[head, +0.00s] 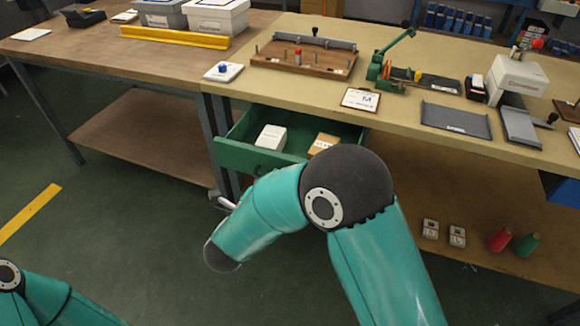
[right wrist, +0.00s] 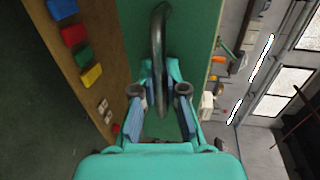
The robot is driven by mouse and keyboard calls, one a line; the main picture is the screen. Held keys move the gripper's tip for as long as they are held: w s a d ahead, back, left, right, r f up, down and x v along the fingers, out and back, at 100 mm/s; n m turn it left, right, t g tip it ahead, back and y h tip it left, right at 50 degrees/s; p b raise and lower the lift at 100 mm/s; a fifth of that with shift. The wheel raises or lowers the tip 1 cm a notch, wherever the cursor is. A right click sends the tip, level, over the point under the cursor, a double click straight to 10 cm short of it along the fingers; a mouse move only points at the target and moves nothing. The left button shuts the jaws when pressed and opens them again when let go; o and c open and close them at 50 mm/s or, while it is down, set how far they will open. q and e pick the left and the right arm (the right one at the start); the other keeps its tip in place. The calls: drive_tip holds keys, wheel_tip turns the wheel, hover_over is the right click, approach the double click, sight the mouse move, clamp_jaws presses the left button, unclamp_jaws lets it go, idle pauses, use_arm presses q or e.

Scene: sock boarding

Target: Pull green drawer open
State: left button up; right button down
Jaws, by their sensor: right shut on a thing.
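The green drawer (head: 265,160) under the right workbench stands pulled out, with its inside showing. A white box (head: 271,137) and a tan box (head: 324,142) sit in it. Its curved metal handle (right wrist: 158,40) runs between the fingers of my right gripper (right wrist: 160,105) in the right wrist view, in front of the green drawer front (right wrist: 195,30). My right gripper is shut on the handle. In the head view my right arm covers part of the drawer front and most of that gripper. Only part of my left arm shows at the lower left; its gripper is out of view.
The workbench top (head: 400,150) above the drawer holds a wooden fixture (head: 300,60), a green lever press (head: 385,65) and a label card (head: 361,99). Another table (head: 70,50) stands at the left. Red and green spools (head: 500,239) lie on the lower shelf. Floor before the drawer is clear.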

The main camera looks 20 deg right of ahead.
use_arm(q)
wheel_tip(320, 180, down, 2)
drive_tip(key=shift+a+f+b, duration=0.1)
drive_tip(key=shift+f+b, duration=0.05)
drive_tip(key=shift+b, duration=0.65)
use_arm(e)
drive_tip(key=f+v, duration=0.1)
drive_tip(key=v, duration=0.7)
drive_tip(key=shift+a+f, duration=0.25)
drive_tip(key=shift+f, duration=0.1)
drive_tip(key=c, duration=1.5)
unclamp_jaws()
drive_tip(key=shift+d, duration=0.1)
